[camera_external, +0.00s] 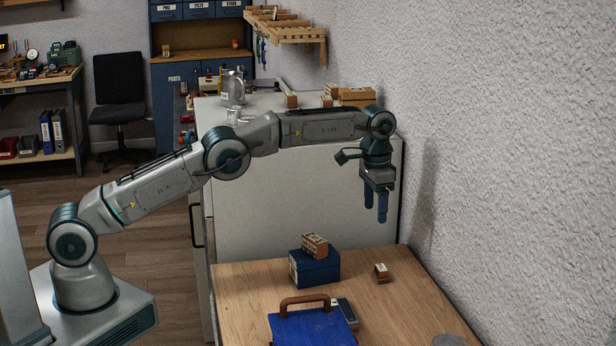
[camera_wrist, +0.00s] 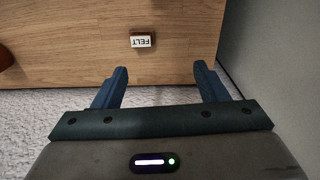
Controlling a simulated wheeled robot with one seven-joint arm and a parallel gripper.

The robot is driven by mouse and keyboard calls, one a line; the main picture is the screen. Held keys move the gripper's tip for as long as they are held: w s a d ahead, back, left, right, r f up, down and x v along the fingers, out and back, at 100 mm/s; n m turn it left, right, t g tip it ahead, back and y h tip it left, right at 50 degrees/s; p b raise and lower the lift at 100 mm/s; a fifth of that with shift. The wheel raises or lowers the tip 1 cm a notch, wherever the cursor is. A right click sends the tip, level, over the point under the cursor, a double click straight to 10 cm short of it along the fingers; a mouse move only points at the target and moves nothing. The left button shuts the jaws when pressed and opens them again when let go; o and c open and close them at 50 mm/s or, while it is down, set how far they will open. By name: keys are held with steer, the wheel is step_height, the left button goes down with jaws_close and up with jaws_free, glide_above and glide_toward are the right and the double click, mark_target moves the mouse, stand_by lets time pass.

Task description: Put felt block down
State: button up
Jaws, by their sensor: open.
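The felt block (camera_wrist: 142,41) lies on the wooden table, and its white label reads FELT in the wrist view. In the external view a small brown block with a pale label (camera_external: 381,272) sits on the table's right part, which looks like the same block. My gripper (camera_external: 376,218) is open and empty, pointing down well above the table, near its back edge. In the wrist view the two blue fingers (camera_wrist: 160,82) are spread apart, with the felt block beyond them, not touching.
The wooden table (camera_external: 245,297) holds a blue box (camera_external: 316,268) with a brown block (camera_external: 314,245) on top, and a blue case (camera_external: 310,328) with a brown handle. A white cabinet (camera_external: 290,190) stands behind. The wall (camera_external: 520,170) is close on the right.

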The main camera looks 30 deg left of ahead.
steer(key=a+r+n, duration=0.2)
steer(key=a+r, duration=0.8)
steer(key=a, duration=0.4)
steer(key=s+a+r+n+t, duration=0.1)
steer(key=s+a+r, duration=0.25)
steer(key=a, duration=0.45)
steer(key=s+a+r+n+t, duration=0.1)
steer(key=s+a+r, duration=0.25)
steer(key=a, duration=0.35)
steer(key=s+a+f+n, duration=0.1)
steer(key=s+a+f, duration=0.1)
steer(key=s+a, duration=0.3)
steer(key=s+a+f+n+t, duration=0.1)
steer(key=s+a+f, duration=0.2)
steer(key=s, duration=0.8)
steer(key=s+a+f+n, duration=0.2)
steer(key=s+a+f, duration=0.1)
steer(key=s+a, duration=0.5)
steer(key=shift+s+t, duration=0.3)
steer(key=shift+s, duration=0.2)
steer(key=shift+f, duration=0.1)
